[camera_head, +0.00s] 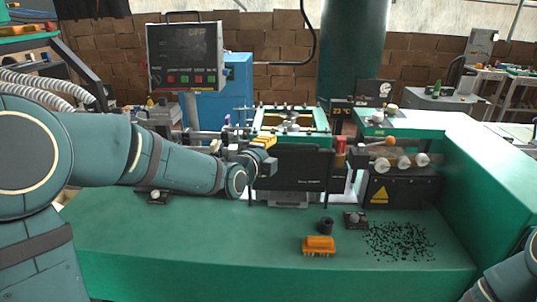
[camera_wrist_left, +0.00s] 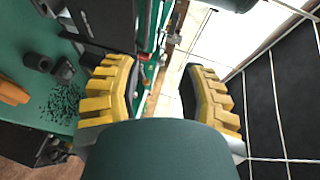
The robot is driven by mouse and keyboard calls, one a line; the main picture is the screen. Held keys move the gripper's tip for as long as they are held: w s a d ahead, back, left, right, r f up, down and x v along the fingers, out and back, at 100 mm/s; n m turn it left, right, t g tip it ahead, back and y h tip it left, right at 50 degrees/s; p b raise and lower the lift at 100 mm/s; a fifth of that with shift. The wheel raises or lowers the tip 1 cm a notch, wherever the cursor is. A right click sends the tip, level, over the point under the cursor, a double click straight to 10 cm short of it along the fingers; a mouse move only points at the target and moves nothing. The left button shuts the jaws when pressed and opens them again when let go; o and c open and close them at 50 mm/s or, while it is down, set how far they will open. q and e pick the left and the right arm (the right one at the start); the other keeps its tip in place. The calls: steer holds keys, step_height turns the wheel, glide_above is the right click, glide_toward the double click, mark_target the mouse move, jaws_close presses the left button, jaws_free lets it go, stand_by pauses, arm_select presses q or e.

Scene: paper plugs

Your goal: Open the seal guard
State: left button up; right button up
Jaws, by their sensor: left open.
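The seal guard appears to be the dark upright panel (camera_head: 300,170) with small pale lettering, at the middle of the green machine in the head view. It stands in front of the green frame. My left gripper (camera_head: 268,156) is at the panel's upper left edge, with its yellow fingers partly hidden by my wrist. In the left wrist view my left gripper (camera_wrist_left: 158,80) is open, its two yellow ribbed fingers wide apart. A grey panel (camera_wrist_left: 108,22) shows there beyond the left finger. I cannot tell whether a finger touches it. My right gripper is out of view.
An orange brush (camera_head: 319,245), a small black cup (camera_head: 327,226) and scattered black bits (camera_head: 400,241) lie on the green bench (camera_head: 200,240). A control screen (camera_head: 185,55) hangs behind my left arm. A black box with a warning triangle (camera_head: 402,190) stands right of the panel.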

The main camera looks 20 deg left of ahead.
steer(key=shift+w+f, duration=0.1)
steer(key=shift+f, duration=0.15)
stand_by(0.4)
